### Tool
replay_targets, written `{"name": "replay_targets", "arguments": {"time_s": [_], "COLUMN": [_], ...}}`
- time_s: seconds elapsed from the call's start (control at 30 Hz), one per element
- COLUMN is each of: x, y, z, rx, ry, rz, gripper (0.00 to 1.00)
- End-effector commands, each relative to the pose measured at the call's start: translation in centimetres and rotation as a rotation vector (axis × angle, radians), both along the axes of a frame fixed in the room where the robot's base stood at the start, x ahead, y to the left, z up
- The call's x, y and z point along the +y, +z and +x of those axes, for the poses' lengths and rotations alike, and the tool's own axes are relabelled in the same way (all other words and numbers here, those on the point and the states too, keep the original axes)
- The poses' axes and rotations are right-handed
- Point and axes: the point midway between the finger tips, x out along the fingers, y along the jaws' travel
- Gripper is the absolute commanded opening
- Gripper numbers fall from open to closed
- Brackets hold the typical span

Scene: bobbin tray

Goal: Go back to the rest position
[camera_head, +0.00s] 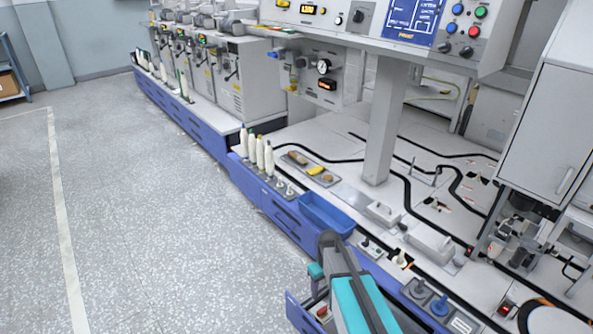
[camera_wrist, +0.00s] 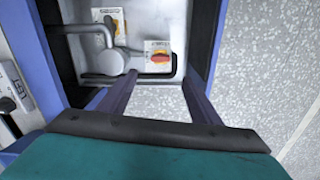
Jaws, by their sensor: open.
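My gripper (camera_wrist: 157,82) is open, with its two dark fingers apart and nothing held between them in the wrist view. It is above an open compartment with a pale panel (camera_wrist: 82,52) inside. The panel carries a red-orange rotary switch (camera_wrist: 159,57) and a grey pipe fitting. In the head view, my teal and dark grey arm reaches in from the bottom; my fingertips cannot be made out there. Several white bobbins (camera_head: 260,153) stand upright in a row at the counter's front edge, apart from my arm.
An empty-looking blue bin (camera_head: 326,214) sits on the counter edge just beyond my arm. An open blue compartment (camera_head: 297,311) with a red knob lies beside my arm. A grey post (camera_head: 385,125) rises from the counter. The speckled floor (camera_head: 130,190) at left is clear.

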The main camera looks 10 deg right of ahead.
Motion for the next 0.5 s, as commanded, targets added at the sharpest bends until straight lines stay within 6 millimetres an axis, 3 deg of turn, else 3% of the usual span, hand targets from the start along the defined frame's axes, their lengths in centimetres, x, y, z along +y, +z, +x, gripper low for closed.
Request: {"name": "replay_targets", "arguments": {"time_s": [0.27,0.5], "x": [0.0,0.0], "y": [1.0,1.1], "z": [-1.1,-5.5], "rx": [0.022,0.096], "ry": [0.000,0.000], "rz": [0.000,0.000], "gripper": [0.58,0.58]}}
